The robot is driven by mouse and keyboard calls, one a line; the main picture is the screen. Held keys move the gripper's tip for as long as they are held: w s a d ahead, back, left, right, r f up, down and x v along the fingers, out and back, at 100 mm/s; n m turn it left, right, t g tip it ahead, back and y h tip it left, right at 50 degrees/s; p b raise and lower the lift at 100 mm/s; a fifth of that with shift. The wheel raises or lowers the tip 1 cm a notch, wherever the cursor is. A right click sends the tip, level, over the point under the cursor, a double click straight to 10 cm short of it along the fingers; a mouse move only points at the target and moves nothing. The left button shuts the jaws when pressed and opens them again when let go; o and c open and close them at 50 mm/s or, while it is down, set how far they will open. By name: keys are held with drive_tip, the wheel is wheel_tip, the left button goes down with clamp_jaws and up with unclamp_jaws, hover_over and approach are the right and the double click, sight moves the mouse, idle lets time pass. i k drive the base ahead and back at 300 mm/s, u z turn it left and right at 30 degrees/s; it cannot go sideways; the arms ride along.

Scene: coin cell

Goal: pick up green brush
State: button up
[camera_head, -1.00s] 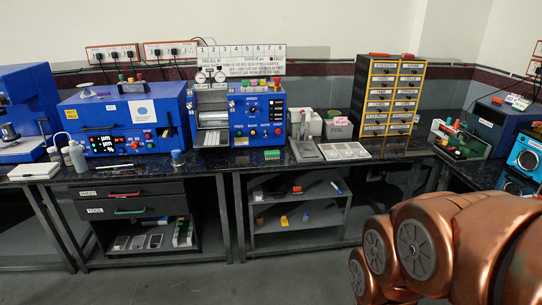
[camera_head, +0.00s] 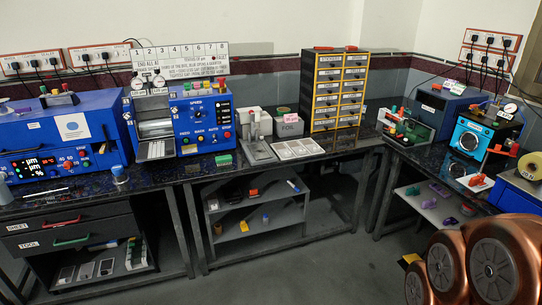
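A small green block-shaped thing (camera_head: 221,160) lies on the dark bench top, in front of the blue machine with the row of coloured buttons. It may be the green brush, but it is too small for me to tell. Another green item (camera_head: 393,112) shows in the open tray at the right corner, among red and dark pieces. My gripper is not in view; only copper-coloured links of my arm show at the lower right.
The dark bench (camera_head: 150,178) runs along the wall with blue machines, a white tray (camera_head: 297,149) and a yellow drawer cabinet (camera_head: 337,92). A second bench with blue devices (camera_head: 470,140) stands at right. Grey floor in front is clear.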

sight(224, 159)
drive_tip(key=z, duration=0.15)
drive_tip(key=i, duration=3.55)
drive_tip(key=u, duration=3.95)
